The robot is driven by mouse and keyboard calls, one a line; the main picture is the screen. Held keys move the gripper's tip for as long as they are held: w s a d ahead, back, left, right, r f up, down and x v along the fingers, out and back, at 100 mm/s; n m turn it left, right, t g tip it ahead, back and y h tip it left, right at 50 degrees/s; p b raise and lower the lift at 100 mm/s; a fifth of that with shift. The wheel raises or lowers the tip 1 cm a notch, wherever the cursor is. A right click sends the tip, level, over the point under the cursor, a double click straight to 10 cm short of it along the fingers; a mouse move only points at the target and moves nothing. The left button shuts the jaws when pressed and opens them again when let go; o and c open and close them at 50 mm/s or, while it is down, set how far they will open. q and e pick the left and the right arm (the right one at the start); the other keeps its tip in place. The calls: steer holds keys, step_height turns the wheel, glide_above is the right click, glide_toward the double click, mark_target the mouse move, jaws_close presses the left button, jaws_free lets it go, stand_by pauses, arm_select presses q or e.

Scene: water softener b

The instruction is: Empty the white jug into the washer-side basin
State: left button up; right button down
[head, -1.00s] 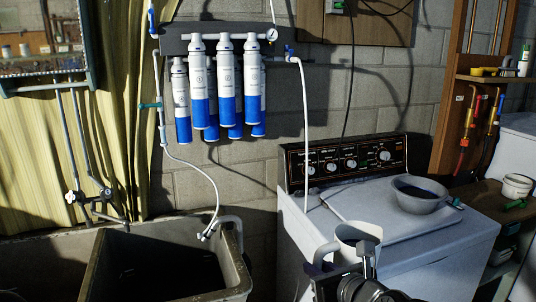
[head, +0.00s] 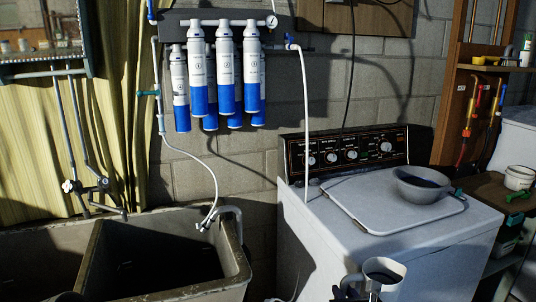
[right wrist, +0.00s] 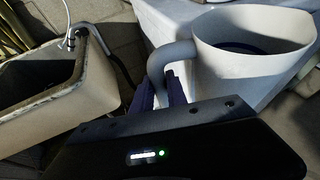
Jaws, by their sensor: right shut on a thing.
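The white jug (head: 384,281) is at the bottom of the head view, in front of the washer, and looks roughly upright. My right gripper (head: 352,288) is shut on its handle, at the jug's left side. In the right wrist view the jug (right wrist: 222,72) shows its open mouth, with dark bluish liquid inside, and its handle (right wrist: 166,58) runs down to the fingers (right wrist: 160,92). The washer-side basin (head: 237,268) is the right compartment of the concrete sink, left of the jug and apart from it. The sink wall (right wrist: 62,110) also shows in the right wrist view. My left gripper does not show.
The washer (head: 340,262) stands right of the sink, with a grey bowl (head: 423,187) on its lid. A white hose (head: 212,178) hangs to the basin's back right corner, near a grey pipe (head: 232,213). Blue and white filter cartridges (head: 224,70) hang above.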

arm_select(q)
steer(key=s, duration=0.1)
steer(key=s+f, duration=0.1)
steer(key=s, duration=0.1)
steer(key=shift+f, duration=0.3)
arm_select(e)
steer(key=f, duration=0.1)
steer(key=d+f, duration=0.1)
steer(key=shift+w+f+h, duration=0.15)
steer(key=shift+f+h, duration=0.2)
steer(key=shift+h, duration=0.05)
